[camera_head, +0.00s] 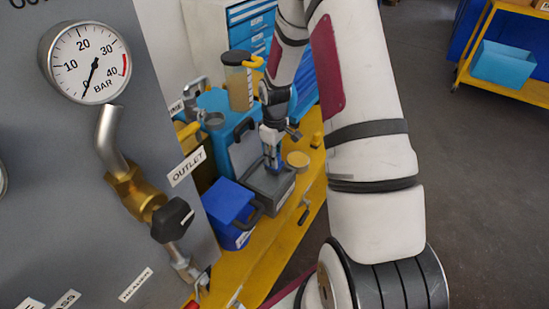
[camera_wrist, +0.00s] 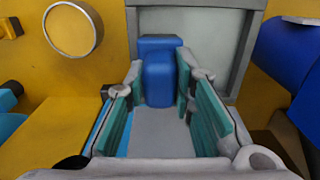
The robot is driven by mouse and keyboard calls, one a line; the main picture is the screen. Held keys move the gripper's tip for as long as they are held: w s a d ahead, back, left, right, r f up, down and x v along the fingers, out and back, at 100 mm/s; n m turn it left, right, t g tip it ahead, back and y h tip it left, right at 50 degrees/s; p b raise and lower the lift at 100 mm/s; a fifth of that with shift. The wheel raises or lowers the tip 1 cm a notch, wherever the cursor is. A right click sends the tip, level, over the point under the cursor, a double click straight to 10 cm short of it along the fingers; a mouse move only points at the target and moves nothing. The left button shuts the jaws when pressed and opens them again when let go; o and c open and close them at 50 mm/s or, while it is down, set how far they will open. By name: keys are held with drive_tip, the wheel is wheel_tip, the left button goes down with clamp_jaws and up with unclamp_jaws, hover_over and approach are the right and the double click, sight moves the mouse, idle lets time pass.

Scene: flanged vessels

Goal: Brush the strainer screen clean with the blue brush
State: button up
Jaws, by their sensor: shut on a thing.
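My gripper (camera_head: 270,138) points down over a grey tray (camera_head: 285,192) on the yellow cart. In the wrist view its teal-padded fingers (camera_wrist: 160,88) are shut on the blue brush (camera_wrist: 159,72). The brush also shows as a small blue piece in the head view (camera_head: 271,158). A pale flat panel in a grey frame (camera_wrist: 212,40) lies beyond the brush in the wrist view; it looks like the strainer screen in the tray. The brush's bristles are hidden, so I cannot tell whether they touch it. Dirt on the panel cannot be made out.
A blue box (camera_head: 229,208) stands close in front of the tray. A round tan lid or dish (camera_head: 298,160) sits at its far right. The grey gauge panel (camera_head: 80,180) borders the left.

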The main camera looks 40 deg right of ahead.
drive_tip(key=shift+r+p, duration=1.65)
drive_tip(key=shift+r, duration=2.5)
drive_tip(key=shift+a, duration=0.1)
